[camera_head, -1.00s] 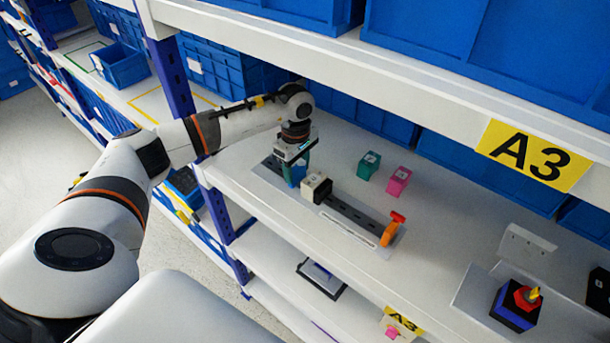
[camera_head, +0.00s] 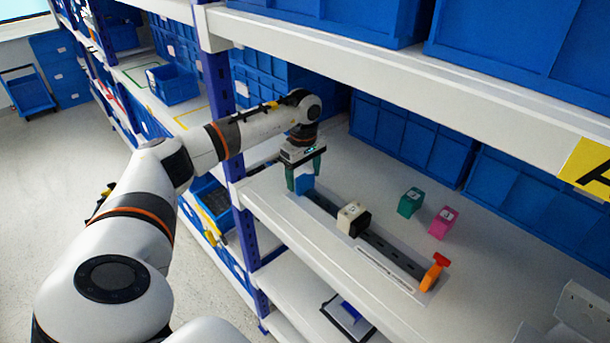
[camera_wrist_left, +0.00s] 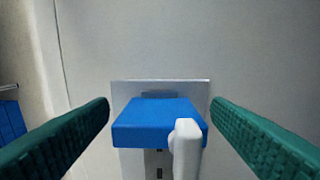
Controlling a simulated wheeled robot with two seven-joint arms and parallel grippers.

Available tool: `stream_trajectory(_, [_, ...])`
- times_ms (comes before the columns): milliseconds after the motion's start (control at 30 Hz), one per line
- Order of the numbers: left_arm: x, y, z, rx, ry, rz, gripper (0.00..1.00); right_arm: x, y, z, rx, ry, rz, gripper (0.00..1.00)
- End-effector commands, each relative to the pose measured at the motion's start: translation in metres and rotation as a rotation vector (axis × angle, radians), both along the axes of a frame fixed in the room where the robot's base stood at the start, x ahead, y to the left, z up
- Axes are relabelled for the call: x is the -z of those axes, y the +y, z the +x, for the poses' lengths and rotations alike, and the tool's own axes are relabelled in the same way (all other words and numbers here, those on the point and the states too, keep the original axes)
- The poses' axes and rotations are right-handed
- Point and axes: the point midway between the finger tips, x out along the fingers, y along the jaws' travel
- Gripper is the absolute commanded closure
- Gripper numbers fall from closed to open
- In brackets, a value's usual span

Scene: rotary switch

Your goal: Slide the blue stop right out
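The blue stop (camera_head: 305,184) is at the far left end of the dark rail (camera_head: 394,257) on the shelf. My left gripper (camera_head: 304,177) points down over it. In the left wrist view, the blue stop (camera_wrist_left: 155,122) lies between the two green fingers (camera_wrist_left: 160,112), with a gap on each side, so the gripper is open around it without touching. A white upright piece (camera_wrist_left: 187,150) covers the stop's near right corner. A plate edge shows just beyond the stop. How firmly the stop sits on the rail is hidden. My right gripper is not in view.
A black and cream block (camera_head: 353,219) sits midway on the rail, and an orange stop (camera_head: 434,272) at its right end.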

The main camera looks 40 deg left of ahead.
Motion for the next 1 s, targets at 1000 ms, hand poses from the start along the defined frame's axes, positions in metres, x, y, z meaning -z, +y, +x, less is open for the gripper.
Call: stream_trajectory(1000, [-0.074,0.001,0.0,0.0,0.002,-0.002,0.27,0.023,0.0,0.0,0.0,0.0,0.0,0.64])
